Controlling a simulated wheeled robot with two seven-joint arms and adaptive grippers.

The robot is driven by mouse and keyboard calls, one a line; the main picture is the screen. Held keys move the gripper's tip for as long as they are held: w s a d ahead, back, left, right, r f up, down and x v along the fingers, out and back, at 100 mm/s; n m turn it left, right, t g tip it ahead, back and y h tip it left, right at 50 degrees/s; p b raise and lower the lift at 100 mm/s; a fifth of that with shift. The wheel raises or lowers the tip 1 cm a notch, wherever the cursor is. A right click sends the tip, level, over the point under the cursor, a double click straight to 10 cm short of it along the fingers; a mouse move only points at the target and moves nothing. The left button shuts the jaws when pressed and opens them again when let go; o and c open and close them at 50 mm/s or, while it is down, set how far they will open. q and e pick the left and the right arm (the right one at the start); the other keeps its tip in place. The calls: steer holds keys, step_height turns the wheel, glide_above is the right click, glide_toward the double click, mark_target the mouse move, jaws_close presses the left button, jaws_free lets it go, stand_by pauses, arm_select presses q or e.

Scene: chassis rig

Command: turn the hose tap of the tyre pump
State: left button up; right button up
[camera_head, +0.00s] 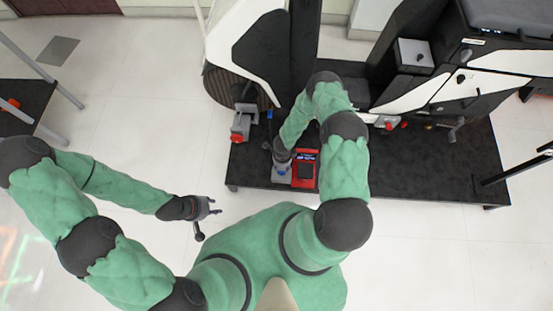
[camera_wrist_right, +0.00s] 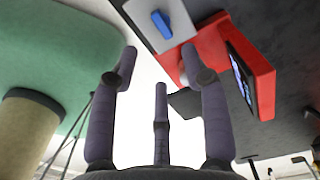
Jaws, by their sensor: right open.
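The tyre pump is a red box (camera_head: 304,168) with a dark screen, at the front edge of the black platform. It also shows in the right wrist view (camera_wrist_right: 262,68). The hose tap is a blue handle (camera_wrist_right: 161,24) on a grey plate beside the red box; it also shows in the head view (camera_head: 281,174). My right gripper (camera_wrist_right: 160,65) is open and empty, its fingers pointing towards the tap and apart from it in the wrist view. In the head view its tips are partly hidden. My left gripper (camera_head: 212,207) is open and empty over the floor.
The black platform (camera_head: 420,170) carries a white and black machine (camera_head: 450,90). A red-ended grey fitting (camera_head: 238,135) stands at its left corner. A dark table (camera_head: 25,100) is at the far left. The floor between is clear.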

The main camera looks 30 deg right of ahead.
mark_target(282, 173)
step_height(282, 173, down, 10)
steer(key=b, duration=0.4)
jaws_close()
